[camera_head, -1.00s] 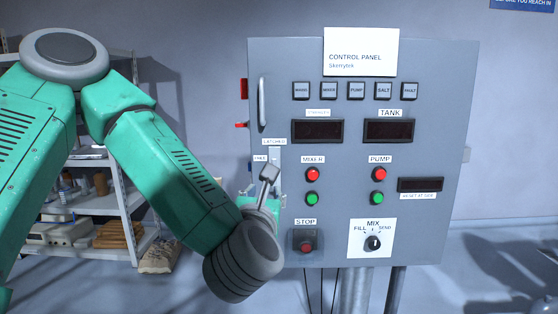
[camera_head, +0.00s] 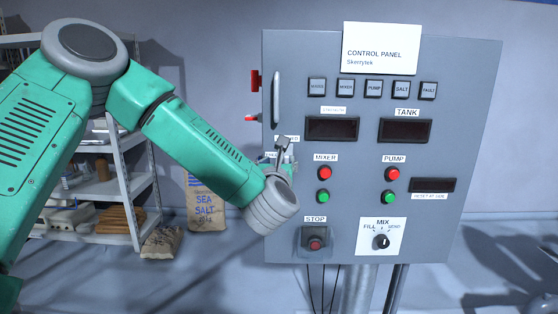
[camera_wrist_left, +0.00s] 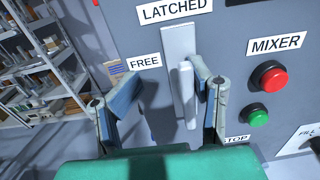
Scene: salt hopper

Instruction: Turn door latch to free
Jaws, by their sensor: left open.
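The door latch (camera_wrist_left: 181,60) is a pale grey upright bar on the control panel in the left wrist view. It points up at the LATCHED label (camera_wrist_left: 175,10); the FREE label (camera_wrist_left: 145,61) is to its left. My left gripper (camera_wrist_left: 174,78) is open, its fingers on either side of the latch. The right finger is close to the bar; I cannot tell if they touch. The left finger is apart from it. In the head view my left gripper (camera_head: 280,158) is at the panel's left side and mostly hides the latch. My right gripper is not in view.
The control panel (camera_head: 460,100) has a door handle (camera_head: 276,99) above the latch. Buttons, the STOP box (camera_head: 315,240) and the MIX knob (camera_head: 381,241) are to the right. Shelves (camera_head: 130,185) and a SEA SALT sack (camera_head: 207,203) are behind at left.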

